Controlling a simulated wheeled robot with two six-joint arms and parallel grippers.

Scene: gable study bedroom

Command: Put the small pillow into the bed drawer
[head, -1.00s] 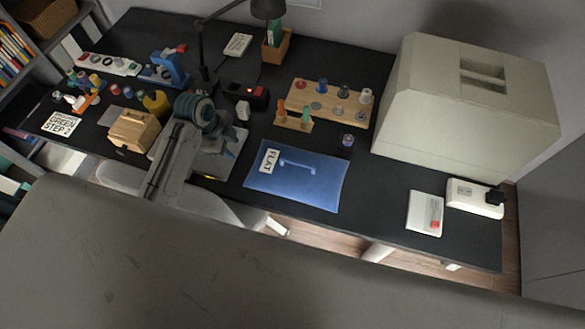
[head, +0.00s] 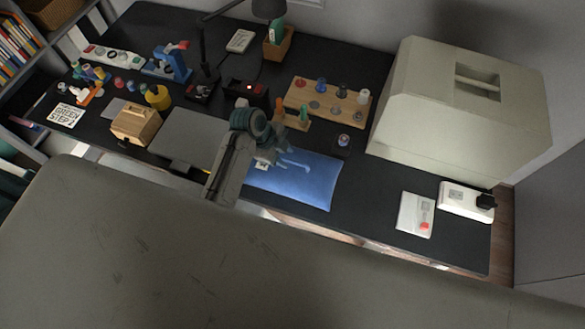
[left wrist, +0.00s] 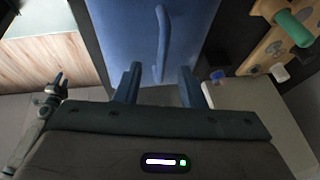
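A blue rectangular piece (head: 315,185) with a raised pale-blue strip lies on the dark desk in the head view. I cannot tell whether it is the small pillow. It also shows in the left wrist view (left wrist: 125,35), ahead of the fingers. No bed drawer is recognisable.
A large beige machine (head: 455,105) stands on the desk at the right. A wooden peg board (head: 330,103), a wooden box (head: 136,124) and a grey laptop-like slab (head: 188,138) are around the blue piece. White switch boxes (head: 415,215) lie near the right end.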

